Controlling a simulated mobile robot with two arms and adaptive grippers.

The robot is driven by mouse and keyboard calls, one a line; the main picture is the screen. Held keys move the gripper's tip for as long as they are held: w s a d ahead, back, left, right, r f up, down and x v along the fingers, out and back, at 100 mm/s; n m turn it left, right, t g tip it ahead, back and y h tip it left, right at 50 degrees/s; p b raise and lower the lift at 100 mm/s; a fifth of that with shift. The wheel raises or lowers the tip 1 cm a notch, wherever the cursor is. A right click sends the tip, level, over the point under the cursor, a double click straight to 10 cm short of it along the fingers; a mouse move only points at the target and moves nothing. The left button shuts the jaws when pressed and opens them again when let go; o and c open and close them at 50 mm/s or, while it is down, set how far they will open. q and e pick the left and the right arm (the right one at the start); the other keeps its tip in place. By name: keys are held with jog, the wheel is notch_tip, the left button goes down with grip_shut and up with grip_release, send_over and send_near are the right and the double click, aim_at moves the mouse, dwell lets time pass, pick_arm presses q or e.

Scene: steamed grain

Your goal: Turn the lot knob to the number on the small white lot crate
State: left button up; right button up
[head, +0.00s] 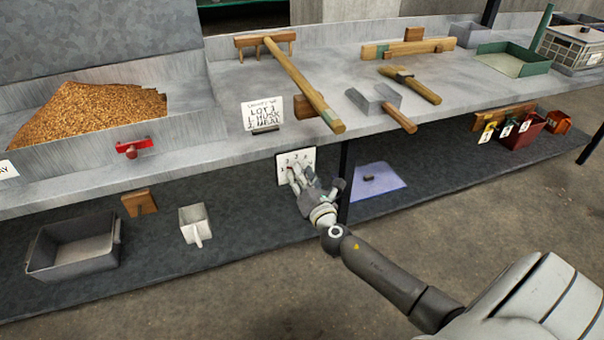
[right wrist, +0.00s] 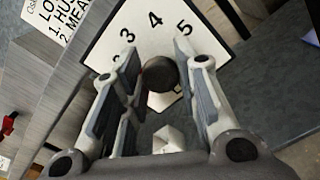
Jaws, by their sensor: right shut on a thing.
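The lot dial is a white plate (head: 283,157) with black numbers under the bench's front edge. In the right wrist view the plate (right wrist: 105,52) shows 3, 4 and 5; other numbers are partly covered. The dark round lot knob (right wrist: 160,74) sits between the fingers of my right gripper (right wrist: 160,85), which is shut on it. In the head view this gripper (head: 299,177) hides the knob. A trace of red shows at the knob's left edge; its pointing direction is unclear. A small whitish crate (head: 571,48) stands at the far right; I cannot read its number. My left gripper is out of view.
A lettered card (head: 263,114) stands on the bench above the dial. A grain heap (head: 85,110) and red handle (head: 133,147) are at left. A dark post (head: 346,185) stands just right of my gripper. A white scoop (head: 195,222) is on the lower shelf.

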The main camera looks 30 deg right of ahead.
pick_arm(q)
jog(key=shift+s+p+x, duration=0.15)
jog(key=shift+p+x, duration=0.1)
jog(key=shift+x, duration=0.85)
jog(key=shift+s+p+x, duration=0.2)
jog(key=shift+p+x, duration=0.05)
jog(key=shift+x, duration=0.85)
pick_arm(e)
jog(key=shift+a+f+n, duration=0.1)
jog(key=shift+n, duration=1.5)
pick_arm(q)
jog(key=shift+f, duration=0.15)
pick_arm(e)
jog(key=o, duration=1)
jog(key=shift+s, duration=0.1)
jog(key=v, duration=1.1)
jog(key=shift+s, duration=0.4)
